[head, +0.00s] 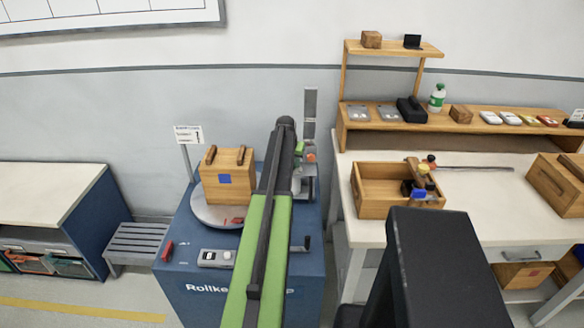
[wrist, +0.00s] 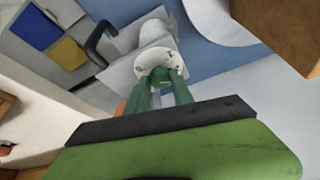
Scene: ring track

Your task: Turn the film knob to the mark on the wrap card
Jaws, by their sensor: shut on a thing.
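I cannot tell which mark the knob points at. In the head view my arm covers most of the gripper at the film carriage (head: 304,182) on the right side of the blue wrapping machine (head: 200,295). A white card on a post (head: 188,134), likely the wrap card, stands at the machine's back left; its text is too small to read.
A wooden crate (head: 228,190) with a blue label stands on the machine's round turntable (head: 205,216). A control box (head: 216,258) sits at the front. A bench with an open wooden box (head: 378,210) is to the right, and a low grey slatted stand (head: 138,242) to the left.

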